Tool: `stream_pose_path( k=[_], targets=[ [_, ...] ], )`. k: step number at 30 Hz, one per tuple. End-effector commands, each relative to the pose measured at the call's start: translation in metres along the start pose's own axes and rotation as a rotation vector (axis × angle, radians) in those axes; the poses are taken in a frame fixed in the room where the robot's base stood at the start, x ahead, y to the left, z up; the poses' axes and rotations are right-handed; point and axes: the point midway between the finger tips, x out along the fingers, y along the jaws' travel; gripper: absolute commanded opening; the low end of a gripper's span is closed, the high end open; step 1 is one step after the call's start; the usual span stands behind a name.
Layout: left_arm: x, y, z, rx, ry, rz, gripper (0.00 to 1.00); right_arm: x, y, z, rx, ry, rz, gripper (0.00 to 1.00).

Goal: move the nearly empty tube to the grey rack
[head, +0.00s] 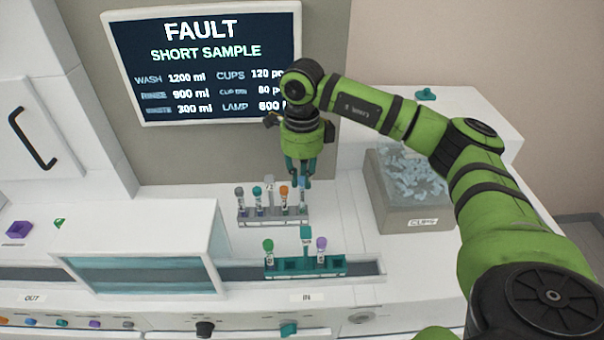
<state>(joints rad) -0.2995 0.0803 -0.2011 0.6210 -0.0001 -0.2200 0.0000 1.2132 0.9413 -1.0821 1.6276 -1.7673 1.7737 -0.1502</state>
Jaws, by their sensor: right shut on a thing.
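The grey rack (246,222) stands on the white bench below the screen. It holds tubes with a grey cap (239,191), a teal cap (257,191) and an orange cap (285,190), and has a tall grey post. My right gripper (300,178) is over the rack's right end, shut on a blue-capped tube (303,184). The fingers partly hide this tube; I cannot tell its fill or whether it is seated. The teal rack (290,267) in the track holds a green-capped tube (268,247) and a purple-capped tube (321,244). My left gripper is not in view.
The screen (200,60) reads "FAULT SHORT SAMPLE". A grey cups bin (410,212) stands right of the racks. A glass-fronted cover (140,272) closes the track at left. A purple block (18,229) lies far left. The bench between grey rack and bin is clear.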

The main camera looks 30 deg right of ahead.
Motion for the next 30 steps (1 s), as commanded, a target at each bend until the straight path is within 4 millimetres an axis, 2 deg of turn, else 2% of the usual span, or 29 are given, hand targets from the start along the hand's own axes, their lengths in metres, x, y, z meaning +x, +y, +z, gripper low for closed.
stream_pose_path(
  k=[30],
  targets=[
    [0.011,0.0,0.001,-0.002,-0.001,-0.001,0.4,0.013,0.0,0.0,0.0,-0.001,0.0,0.01]
  ],
)
